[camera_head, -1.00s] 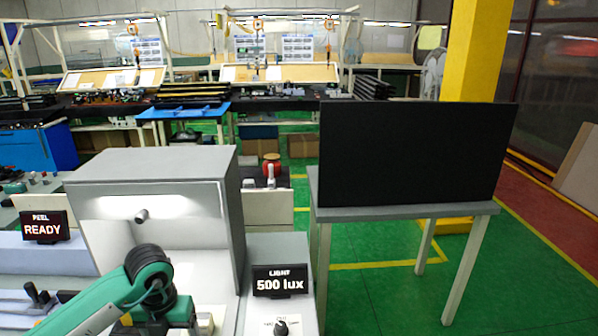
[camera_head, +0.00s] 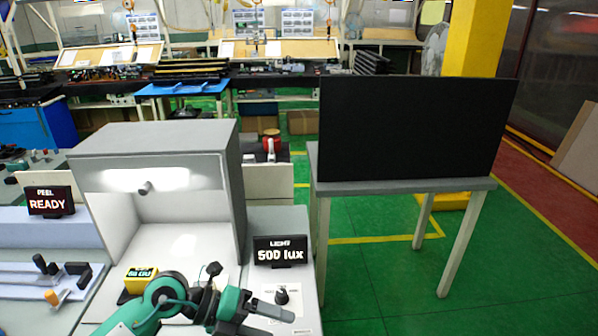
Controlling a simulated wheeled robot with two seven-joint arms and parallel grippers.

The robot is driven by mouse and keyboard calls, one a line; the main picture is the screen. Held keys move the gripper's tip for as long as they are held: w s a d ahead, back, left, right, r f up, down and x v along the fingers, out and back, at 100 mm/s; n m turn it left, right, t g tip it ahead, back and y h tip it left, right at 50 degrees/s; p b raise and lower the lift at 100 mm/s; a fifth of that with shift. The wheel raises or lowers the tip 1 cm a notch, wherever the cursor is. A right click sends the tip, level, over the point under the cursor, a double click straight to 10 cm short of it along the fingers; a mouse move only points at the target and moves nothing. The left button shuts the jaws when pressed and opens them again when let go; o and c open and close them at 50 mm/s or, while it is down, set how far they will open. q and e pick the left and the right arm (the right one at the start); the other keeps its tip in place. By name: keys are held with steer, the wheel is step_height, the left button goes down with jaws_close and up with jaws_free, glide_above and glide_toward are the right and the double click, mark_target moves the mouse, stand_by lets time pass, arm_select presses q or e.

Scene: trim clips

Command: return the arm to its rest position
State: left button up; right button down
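My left arm, green and black, comes in from the bottom left. It is bent, with its elbow in front of the grey light booth (camera_head: 152,138). My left gripper (camera_head: 275,316) points right, low in the picture, in front of the lower part of the "500 lux" light panel. Its grey fingers show near the bottom edge, but the gap between them is unclear. I see nothing held in it. My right gripper is out of view.
A yellow meter (camera_head: 140,279) sits at the booth's front left. The "LIGHT 500 lux" display (camera_head: 281,252) and a dark knob (camera_head: 281,294) are right of the booth. A "PEEL READY" display (camera_head: 50,202) and levers (camera_head: 62,272) are left. A black panel (camera_head: 418,130) stands on a table (camera_head: 405,188).

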arm_select(q)
step_height(320, 180, up, 8)
steer(key=d+r+n+t+h, duration=0.1)
steer(key=d+n+t+h, duration=0.25)
steer(key=h, duration=0.35)
steer(key=w+a+r+n+t+y, duration=0.25)
steer(key=a+n+t, duration=0.35)
steer(key=n+t, duration=0.55)
steer(key=a+f+n+t+y, duration=0.1)
steer(key=a+f+n+y, duration=1.3)
steer(key=n+y, duration=0.4)
steer(key=s+f+n+g+h, duration=0.1)
steer(key=s+f+g, duration=0.6)
steer(key=s, duration=0.4)
steer(key=s+f+n+g, duration=0.1)
steer(key=s+f+g, duration=0.5)
steer(key=s+f, duration=0.35)
step_height(320, 180, down, 31)
steer(key=s, duration=0.1)
steer(key=s+a+f+g, duration=0.1)
steer(key=s+a+f, duration=0.1)
steer(key=s+f, duration=0.7)
steer(key=s+a+f+g, duration=0.1)
steer(key=s+a+f, duration=0.1)
steer(key=s+f, duration=0.7)
steer(key=shift+s+f, duration=0.4)
steer(key=shift+s, duration=0.15)
